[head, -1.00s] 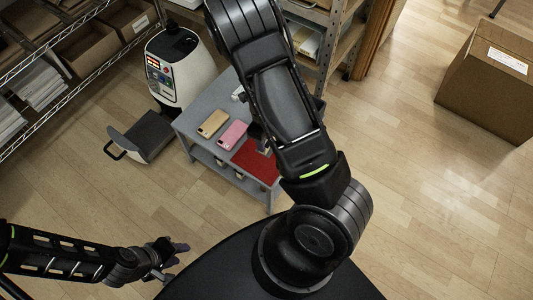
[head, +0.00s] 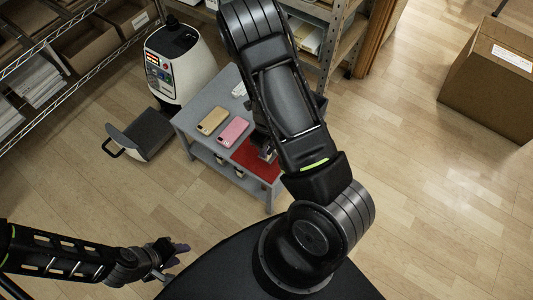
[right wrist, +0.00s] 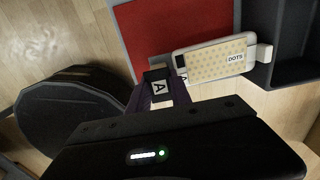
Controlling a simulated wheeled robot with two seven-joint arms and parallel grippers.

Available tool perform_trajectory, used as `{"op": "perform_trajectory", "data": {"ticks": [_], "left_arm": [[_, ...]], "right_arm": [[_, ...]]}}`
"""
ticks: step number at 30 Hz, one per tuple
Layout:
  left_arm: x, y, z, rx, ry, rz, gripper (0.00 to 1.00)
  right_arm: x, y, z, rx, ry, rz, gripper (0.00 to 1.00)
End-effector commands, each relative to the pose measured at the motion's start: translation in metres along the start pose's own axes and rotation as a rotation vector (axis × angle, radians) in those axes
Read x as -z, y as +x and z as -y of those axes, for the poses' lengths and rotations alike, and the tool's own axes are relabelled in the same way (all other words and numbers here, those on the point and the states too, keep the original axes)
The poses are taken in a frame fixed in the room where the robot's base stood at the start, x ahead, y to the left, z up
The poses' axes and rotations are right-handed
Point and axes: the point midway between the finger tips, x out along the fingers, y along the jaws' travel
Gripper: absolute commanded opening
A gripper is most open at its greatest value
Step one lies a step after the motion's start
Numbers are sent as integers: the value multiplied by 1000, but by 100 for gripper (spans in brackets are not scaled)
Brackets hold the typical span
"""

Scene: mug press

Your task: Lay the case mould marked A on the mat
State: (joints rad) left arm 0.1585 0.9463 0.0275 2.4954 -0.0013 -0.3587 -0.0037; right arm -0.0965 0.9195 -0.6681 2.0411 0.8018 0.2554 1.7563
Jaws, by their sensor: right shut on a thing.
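The red mat (head: 248,155) lies on the front right of the grey table (head: 196,107); it also shows in the right wrist view (right wrist: 165,30). My right gripper (right wrist: 168,92) is shut on the dark block marked A at the end of a pale case mould (right wrist: 212,60). The mould has a dotted face with a DOTS label and a white tab at its far end. It overlaps the mat's near edge in that view; whether it touches cannot be told. In the head view my arm hides most of it. My left gripper (head: 172,262) is empty, low at left, away from the table.
A gold phone case (head: 212,121) and a pink one (head: 233,131) lie on the table left of the mat. A dark tray (right wrist: 290,50) adjoins the mat. A white machine (head: 180,65) stands behind left; a carton (head: 490,85) is on the floor at right.

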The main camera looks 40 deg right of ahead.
Motion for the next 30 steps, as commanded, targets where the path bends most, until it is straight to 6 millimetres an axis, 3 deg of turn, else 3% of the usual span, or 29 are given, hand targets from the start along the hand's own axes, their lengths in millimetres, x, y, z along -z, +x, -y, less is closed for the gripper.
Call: {"op": "perform_trajectory", "data": {"ticks": [7, 15, 27, 28, 30], "left_arm": [[0, 1, 0, 0, 0, 0, 36], [0, 12, 5, 0, 0, 0, 36], [0, 14, 5, 0, 0, 0, 36], [0, 13, 5, 0, 0, 0, 36], [0, 13, 5, 0, 0, 0, 36]], "right_arm": [[0, 3, 0, 1, 0, 0, 0], [0, 36, 0, 0, 1, 0, 0], [0, 40, 0, 0, 0, 0, 0], [0, 40, 0, 0, 0, 0, 27], [0, 39, 0, 0, 0, 0, 32]]}}
